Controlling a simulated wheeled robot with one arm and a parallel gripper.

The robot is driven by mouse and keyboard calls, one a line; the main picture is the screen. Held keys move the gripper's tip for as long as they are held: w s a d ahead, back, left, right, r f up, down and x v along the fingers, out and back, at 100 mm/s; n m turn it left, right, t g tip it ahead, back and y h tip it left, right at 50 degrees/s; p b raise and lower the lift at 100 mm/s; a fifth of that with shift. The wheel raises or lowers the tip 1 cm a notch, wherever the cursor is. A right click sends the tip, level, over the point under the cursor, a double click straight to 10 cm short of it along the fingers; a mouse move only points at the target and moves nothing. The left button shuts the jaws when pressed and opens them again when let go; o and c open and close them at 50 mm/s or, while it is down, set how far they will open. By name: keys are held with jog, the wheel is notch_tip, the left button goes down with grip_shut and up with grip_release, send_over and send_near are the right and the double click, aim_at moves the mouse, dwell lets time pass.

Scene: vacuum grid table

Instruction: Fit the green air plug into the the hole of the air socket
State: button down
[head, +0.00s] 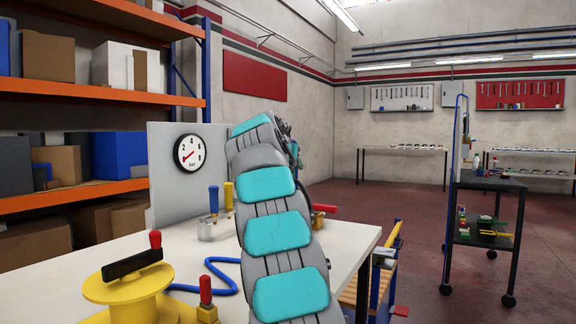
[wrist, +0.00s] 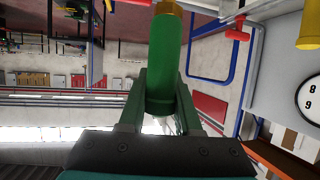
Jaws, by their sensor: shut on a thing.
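The green air plug (wrist: 164,58) is in the wrist view, a green cylinder with a brass-coloured end at the top edge. My gripper (wrist: 162,92) is shut on it, one finger on each side. In the head view my arm hides both the gripper and the plug. I cannot clearly make out the air socket or its hole. A red-handled fitting (head: 324,208) shows just right of my arm on the white table; I cannot tell whether it belongs to the socket.
The white table (head: 205,262) holds a gauge panel (head: 163,155), a clear block (head: 214,228) with blue and yellow handles, a blue hose (head: 222,278) and a yellow spool-shaped piece (head: 130,290). A dark cart (head: 487,182) stands apart at right.

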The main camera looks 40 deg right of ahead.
jog(key=shift+s+a, duration=0.1)
jog(key=shift+f+b, duration=2.35)
jog(key=shift+f+b, duration=1.1)
jog(key=shift+f, duration=0.1)
dwell(0.7)
jog(key=shift+r, duration=0.1)
jog(key=shift+r+p, duration=0.6)
jog(key=shift+p, duration=0.1)
notch_tip(320, 180, up, 4)
jog(key=p, duration=0.3)
jog(key=shift+s, duration=0.1)
dwell(0.5)
